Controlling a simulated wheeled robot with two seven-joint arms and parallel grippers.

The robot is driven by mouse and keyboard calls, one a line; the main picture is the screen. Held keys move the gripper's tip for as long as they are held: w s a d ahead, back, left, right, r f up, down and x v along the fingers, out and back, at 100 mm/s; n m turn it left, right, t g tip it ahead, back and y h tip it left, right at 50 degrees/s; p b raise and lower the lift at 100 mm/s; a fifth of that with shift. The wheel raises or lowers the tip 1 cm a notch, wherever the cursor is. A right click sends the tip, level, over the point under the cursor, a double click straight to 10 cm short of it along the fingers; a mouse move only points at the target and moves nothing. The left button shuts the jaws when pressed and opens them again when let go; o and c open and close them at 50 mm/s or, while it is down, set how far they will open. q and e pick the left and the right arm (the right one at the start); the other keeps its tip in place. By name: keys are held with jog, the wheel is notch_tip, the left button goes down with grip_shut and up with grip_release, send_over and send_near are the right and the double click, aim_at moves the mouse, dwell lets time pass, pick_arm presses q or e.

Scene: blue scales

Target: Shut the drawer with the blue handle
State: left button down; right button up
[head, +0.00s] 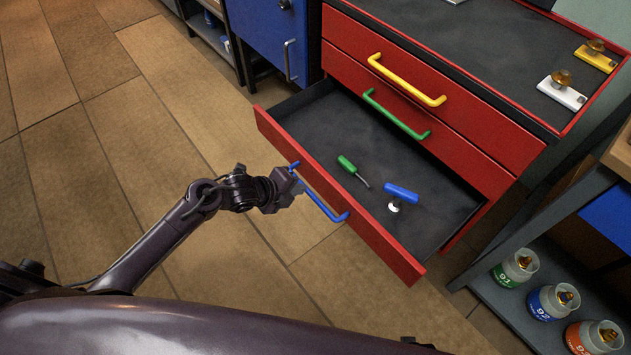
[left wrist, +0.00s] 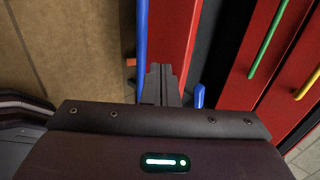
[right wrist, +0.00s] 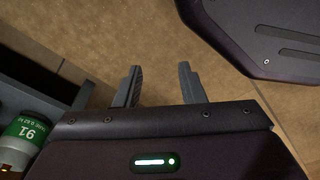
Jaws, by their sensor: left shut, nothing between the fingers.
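The drawer with the blue handle (head: 322,197) is the lowest of the red cabinet and stands pulled out, its red front (head: 375,235) facing me. Inside its dark tray (head: 425,195) lie a green-handled screwdriver (head: 347,164) and a blue-handled tool (head: 401,193). My left gripper (head: 297,184) is at the left end of the blue handle, by the drawer front; its fingers are shut and empty. In the left wrist view the fingers (left wrist: 160,85) are beside the blue handle (left wrist: 143,45); contact is unclear. My right gripper (right wrist: 157,85) is open and empty above the floor.
Above the open drawer are shut drawers with green (head: 395,114) and yellow (head: 406,80) handles. A blue cabinet (head: 270,35) stands at the left. A shelf with several labelled bottles (head: 553,301) is at the lower right. The wooden floor (head: 120,120) at the left is clear.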

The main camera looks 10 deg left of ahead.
aim_at(324, 180)
pick_arm(q)
jog(key=w+d, duration=0.1)
jog(key=w+d+f, duration=0.2)
jog(key=w, duration=0.1)
jog(key=shift+d, duration=0.1)
jog(key=shift+w+d, duration=0.3)
jog(key=shift+w, duration=0.15)
pick_arm(e)
jog(key=shift+w+a+r, duration=0.1)
jog(key=shift+w+r, duration=0.15)
jog(key=shift+w, duration=0.3)
